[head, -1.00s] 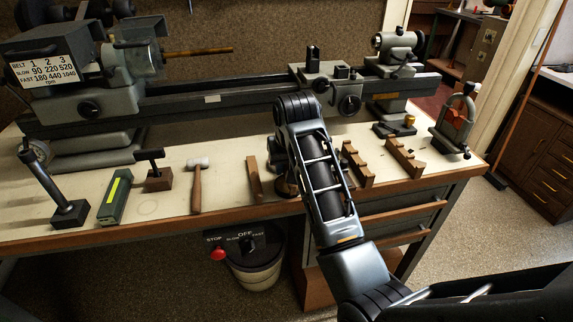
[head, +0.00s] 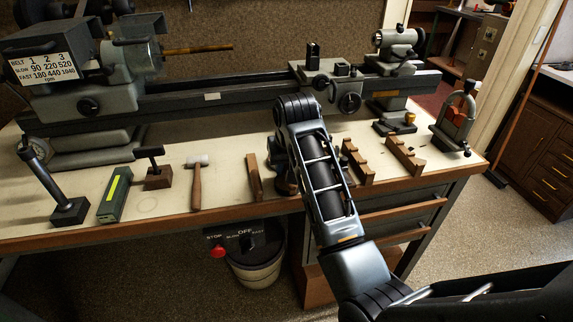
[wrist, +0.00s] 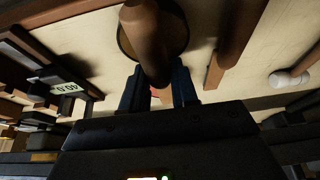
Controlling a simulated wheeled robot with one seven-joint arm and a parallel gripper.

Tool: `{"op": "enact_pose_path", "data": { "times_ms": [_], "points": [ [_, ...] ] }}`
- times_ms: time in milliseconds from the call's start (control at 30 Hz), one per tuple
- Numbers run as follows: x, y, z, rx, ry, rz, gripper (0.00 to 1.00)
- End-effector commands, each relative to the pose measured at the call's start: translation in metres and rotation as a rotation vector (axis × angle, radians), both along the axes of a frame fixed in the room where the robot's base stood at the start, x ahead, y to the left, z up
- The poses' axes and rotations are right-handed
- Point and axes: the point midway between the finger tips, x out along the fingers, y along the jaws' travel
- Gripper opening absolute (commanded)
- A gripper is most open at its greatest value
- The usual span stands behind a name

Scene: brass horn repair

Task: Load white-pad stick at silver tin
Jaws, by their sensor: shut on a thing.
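My gripper (wrist: 159,92) shows in the wrist view with its two dark blue fingers shut on a brown wooden stick (wrist: 147,40). The stick's thick end reaches toward the top of the picture, over a dark round thing (wrist: 182,32) on the bench top. That round thing may be the silver tin, but it is in shadow and I cannot tell its colour. A bit of red shows between the fingers. I cannot see a white pad. In the head view my arm hides the gripper and the stick.
The workbench (head: 140,213) holds a lathe (head: 230,95) along the back. A pale-headed mallet (head: 196,185) and a wooden strip (head: 254,176) lie left of my arm. Notched wooden racks (head: 357,162) stand to its right. A green box (head: 115,195) is farther left.

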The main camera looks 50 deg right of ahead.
Motion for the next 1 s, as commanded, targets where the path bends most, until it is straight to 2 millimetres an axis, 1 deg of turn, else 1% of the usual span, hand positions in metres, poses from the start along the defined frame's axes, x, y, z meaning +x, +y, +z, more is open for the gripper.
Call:
{"op": "enact_pose_path", "data": {
  "times_ms": [133, 267, 1000],
  "points": [
    [0.000, 0.000, -0.001, 0.000, 0.002, 0.000, 0.04],
    [0.000, 0.000, 0.002, 0.000, 0.002, 0.000, 0.04],
    [0.000, 0.000, 0.052, 0.001, 0.001, 0.000, 0.04]
  ]
}}
